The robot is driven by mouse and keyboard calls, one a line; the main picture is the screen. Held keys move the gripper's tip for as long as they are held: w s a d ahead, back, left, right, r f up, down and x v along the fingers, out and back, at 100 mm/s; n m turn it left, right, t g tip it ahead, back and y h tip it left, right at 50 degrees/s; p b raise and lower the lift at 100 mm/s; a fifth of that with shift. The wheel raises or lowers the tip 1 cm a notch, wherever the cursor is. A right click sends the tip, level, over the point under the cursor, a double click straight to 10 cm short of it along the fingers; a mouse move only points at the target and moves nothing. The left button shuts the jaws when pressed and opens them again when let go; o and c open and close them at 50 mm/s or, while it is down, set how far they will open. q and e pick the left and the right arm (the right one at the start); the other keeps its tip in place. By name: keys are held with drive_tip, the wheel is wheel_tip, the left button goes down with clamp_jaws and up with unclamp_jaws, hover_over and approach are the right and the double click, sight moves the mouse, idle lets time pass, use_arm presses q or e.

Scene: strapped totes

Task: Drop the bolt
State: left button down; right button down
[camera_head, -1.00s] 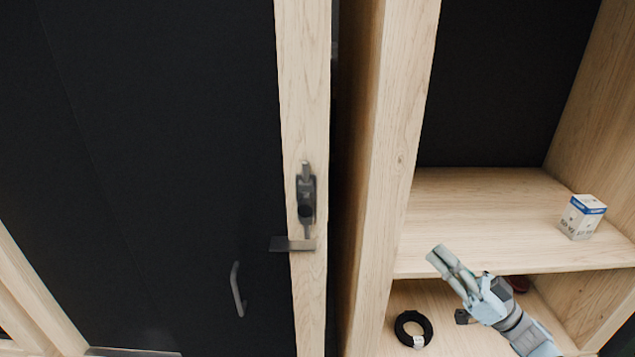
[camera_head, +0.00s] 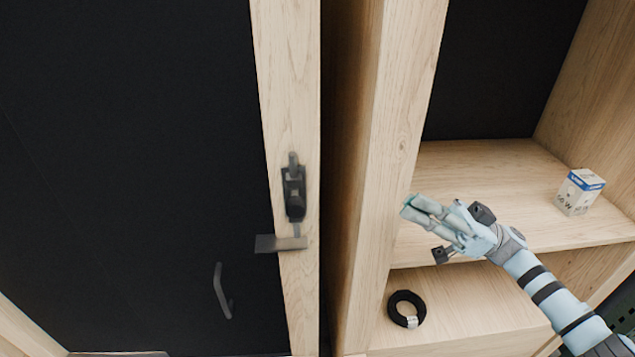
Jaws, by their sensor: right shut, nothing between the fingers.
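The bolt (camera_head: 293,190) is a dark vertical fitting on the light wooden edge of the black-panelled door (camera_head: 130,180). Its rod shows at the top of the housing, and a flat dark plate (camera_head: 280,243) sits just below it. My right gripper (camera_head: 412,207) is shut and empty. It is to the right of the bolt, in front of the shelf unit's upright, with its fingertips pointing left towards the door. It is apart from the bolt. My left gripper is not in view.
A grey pull handle (camera_head: 222,291) is on the door, lower left. A wooden shelf unit (camera_head: 400,120) stands on the right. It holds a small white-and-blue box (camera_head: 579,192) on its upper shelf and a black ring-shaped coil (camera_head: 394,312) below. A dark gap separates door and shelf unit.

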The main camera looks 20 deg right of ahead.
wheel_tip(320, 180, up, 9)
drive_tip(key=p, duration=0.4)
hover_over(294, 185)
drive_tip(key=s+d, duration=0.3)
drive_tip(key=s, duration=0.1)
drive_tip(key=f, duration=0.1)
drive_tip(key=f+b, duration=0.1)
drive_tip(key=f, duration=0.1)
drive_tip(key=shift+w+a+f, duration=0.25)
drive_tip(key=shift+w+a, duration=0.05)
drive_tip(key=shift+f, duration=0.3)
wheel_tip(294, 185, down, 3)
drive_tip(key=shift+f+b, duration=0.2)
drive_tip(key=shift+b, duration=0.55)
